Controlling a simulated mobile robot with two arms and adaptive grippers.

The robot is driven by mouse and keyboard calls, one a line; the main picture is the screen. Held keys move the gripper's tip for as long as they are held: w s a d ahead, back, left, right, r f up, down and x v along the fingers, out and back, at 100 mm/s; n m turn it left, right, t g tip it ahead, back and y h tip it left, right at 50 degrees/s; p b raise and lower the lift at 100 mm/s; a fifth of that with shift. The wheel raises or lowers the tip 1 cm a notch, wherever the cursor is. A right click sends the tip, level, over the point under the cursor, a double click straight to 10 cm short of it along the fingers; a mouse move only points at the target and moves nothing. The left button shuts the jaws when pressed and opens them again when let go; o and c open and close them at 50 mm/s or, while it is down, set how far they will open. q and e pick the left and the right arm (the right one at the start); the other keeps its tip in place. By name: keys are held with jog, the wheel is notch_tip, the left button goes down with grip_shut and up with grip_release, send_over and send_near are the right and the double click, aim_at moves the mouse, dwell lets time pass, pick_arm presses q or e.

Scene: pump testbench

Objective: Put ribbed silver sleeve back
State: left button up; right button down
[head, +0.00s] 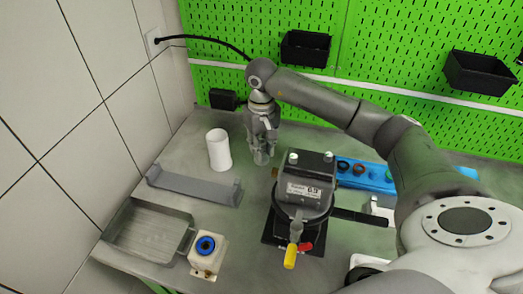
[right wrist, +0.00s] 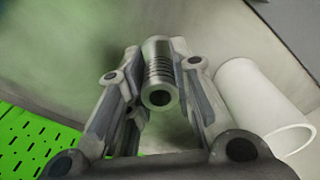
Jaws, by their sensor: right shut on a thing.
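The ribbed silver sleeve (right wrist: 160,75) shows in the right wrist view as a hollow metal cylinder with rings along its side. My right gripper (right wrist: 158,85) is shut on it, one finger on each side. In the head view my right gripper (head: 262,158) points down over the bench, between the white cylinder and the black pump unit. The sleeve is hard to make out there between the fingers. I cannot tell whether its lower end touches the bench. My left gripper is not in view.
A white cylinder (head: 219,150) stands just left of the gripper; it is close in the wrist view (right wrist: 262,105). A grey holder (head: 195,187), metal tray (head: 150,232) and blue-ringed block (head: 207,250) lie front left. The black pump unit (head: 305,190) and blue rack (head: 366,178) are right.

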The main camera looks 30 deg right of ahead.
jog(key=shift+s+f+p, duration=0.1)
jog(key=shift+f+p, duration=0.35)
jog(key=shift+f, duration=0.75)
jog(key=shift+f, duration=0.2)
jog(key=c, duration=1.3)
grip_release()
jog(key=shift+o, duration=0.2)
jog(key=shift+r, duration=0.1)
